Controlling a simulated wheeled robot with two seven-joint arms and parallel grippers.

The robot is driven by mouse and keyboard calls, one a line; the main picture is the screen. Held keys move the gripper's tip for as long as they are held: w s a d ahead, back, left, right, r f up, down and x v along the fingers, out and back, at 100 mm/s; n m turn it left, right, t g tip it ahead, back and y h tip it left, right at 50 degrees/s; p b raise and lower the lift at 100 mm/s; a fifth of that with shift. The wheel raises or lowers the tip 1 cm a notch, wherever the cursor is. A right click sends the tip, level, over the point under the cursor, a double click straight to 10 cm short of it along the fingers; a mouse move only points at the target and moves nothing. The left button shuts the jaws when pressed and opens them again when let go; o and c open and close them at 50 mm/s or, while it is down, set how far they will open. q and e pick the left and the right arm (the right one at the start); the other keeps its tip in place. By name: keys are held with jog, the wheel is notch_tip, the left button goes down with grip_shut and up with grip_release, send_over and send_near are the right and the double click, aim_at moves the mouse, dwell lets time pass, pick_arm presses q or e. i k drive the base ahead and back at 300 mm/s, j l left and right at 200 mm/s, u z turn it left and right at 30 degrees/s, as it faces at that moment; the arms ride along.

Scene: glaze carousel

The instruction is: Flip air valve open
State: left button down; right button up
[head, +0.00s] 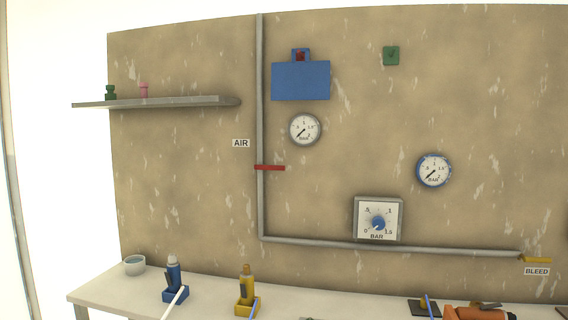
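The air valve is a red lever (270,168) on the vertical grey pipe (260,90), just below and right of the AIR label (241,143). The lever lies across the pipe, pointing right, roughly horizontal. Nothing touches it. Two round BAR gauges hang on the wall, one upper left (305,130) and one at right (434,170); both needles point to the lower left. A square BAR regulator (378,219) with a blue knob is below. Neither of my grippers is in view.
A bench (210,290) runs along the bottom, holding a bowl (134,265), a blue bottle tool (174,275), a yellow one (246,285) and an orange tool (475,313). A shelf (160,102) juts out upper left. A yellow bleed lever (537,260) is at right.

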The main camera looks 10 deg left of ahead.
aim_at(258, 166)
jog(key=i+j, duration=0.1)
jog(key=i, duration=0.35)
jog(key=i+j+z, duration=0.1)
jog(key=i, duration=0.4)
